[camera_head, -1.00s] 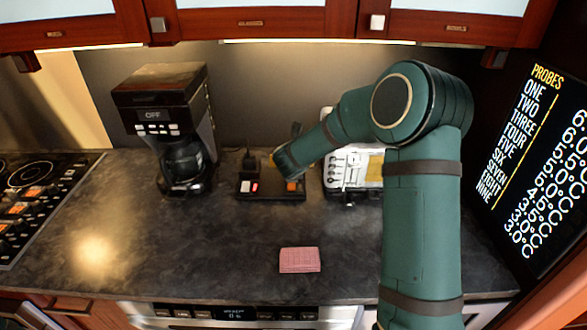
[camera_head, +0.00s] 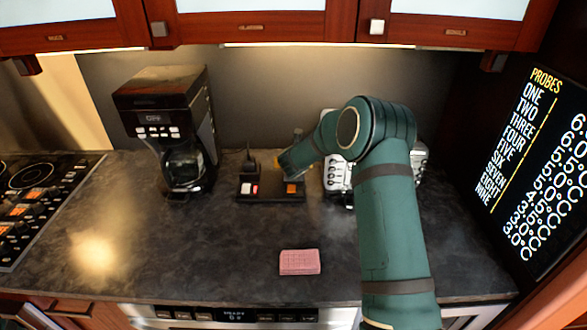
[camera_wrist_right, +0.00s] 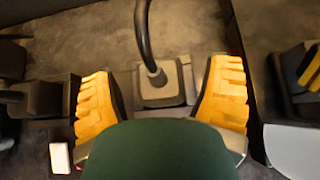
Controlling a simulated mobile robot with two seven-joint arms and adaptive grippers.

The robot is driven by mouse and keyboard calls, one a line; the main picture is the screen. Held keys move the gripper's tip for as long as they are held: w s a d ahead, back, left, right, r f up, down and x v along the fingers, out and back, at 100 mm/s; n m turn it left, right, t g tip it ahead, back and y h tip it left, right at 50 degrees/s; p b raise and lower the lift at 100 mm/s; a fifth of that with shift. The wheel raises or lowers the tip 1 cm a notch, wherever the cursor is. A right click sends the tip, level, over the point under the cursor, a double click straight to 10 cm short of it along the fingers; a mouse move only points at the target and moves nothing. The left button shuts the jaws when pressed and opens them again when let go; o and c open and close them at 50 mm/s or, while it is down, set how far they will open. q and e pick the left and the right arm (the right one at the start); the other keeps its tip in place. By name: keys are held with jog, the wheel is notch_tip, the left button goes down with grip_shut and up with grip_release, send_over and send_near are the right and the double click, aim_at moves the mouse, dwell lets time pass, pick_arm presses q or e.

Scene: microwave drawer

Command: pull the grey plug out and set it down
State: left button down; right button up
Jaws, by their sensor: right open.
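The grey plug (camera_wrist_right: 160,92), with a black cable rising from its top, shows in the right wrist view. My right gripper (camera_wrist_right: 162,100) is open, with one yellow finger pad on each side of the plug and a gap to it on both sides. In the head view my right gripper (camera_head: 280,165) is mostly hidden by its own arm, at the back of the dark switch strip (camera_head: 270,198). The grey plug is hidden there. I cannot tell how deep the plug sits. My left gripper is not in view.
A black plug (camera_head: 249,161) stands at the strip's left part. A coffee maker (camera_head: 170,130) stands to the left, a toaster (camera_head: 337,180) just right of the strip, partly behind my arm. A pink sponge (camera_head: 300,262) lies in front. Counter around it is clear.

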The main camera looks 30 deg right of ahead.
grip_shut()
